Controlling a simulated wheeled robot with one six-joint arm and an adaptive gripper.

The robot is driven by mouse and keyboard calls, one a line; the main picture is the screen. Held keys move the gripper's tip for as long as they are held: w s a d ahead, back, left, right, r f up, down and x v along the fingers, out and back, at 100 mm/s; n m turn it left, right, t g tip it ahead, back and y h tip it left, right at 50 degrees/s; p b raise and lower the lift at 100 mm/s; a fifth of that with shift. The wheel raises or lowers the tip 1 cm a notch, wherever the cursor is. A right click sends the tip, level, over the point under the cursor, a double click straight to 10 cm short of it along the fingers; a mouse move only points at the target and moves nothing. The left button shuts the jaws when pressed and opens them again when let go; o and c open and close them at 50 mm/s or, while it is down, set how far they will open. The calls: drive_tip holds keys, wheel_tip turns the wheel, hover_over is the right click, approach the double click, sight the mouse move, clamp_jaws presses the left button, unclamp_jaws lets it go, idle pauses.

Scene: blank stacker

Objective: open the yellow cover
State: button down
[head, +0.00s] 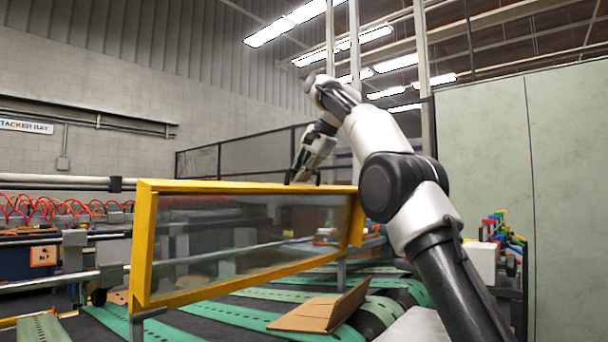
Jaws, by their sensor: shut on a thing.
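The yellow cover (146,238) is a yellow frame around a clear panel. It stands tilted across the middle of the head view, above the green-striped conveyor, and I see through its panel. My gripper (304,180) is at the cover's top edge, right of the middle of that edge. It is shut on the cover there. The fingertips are small in the view and partly hidden by the edge. My arm reaches up from the lower right and bends down to the cover.
Green belts (260,313) run under the cover, with a folded brown cardboard piece (318,308) on them. Red hoses (60,208) and rails are at the left. A pale green panel wall (485,150) stands at the right. A dark mesh fence (225,158) is behind.

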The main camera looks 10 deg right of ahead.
drive_tip(key=c, duration=1.5)
unclamp_jaws()
drive_tip(key=shift+o, duration=0.2)
drive_tip(key=shift+v, duration=1.55)
drive_tip(key=shift+s+d+r, duration=0.1)
drive_tip(key=shift+s+d, duration=0.2)
drive_tip(key=s+d, duration=0.6)
drive_tip(key=s, duration=0.2)
drive_tip(key=shift+s+d, duration=0.4)
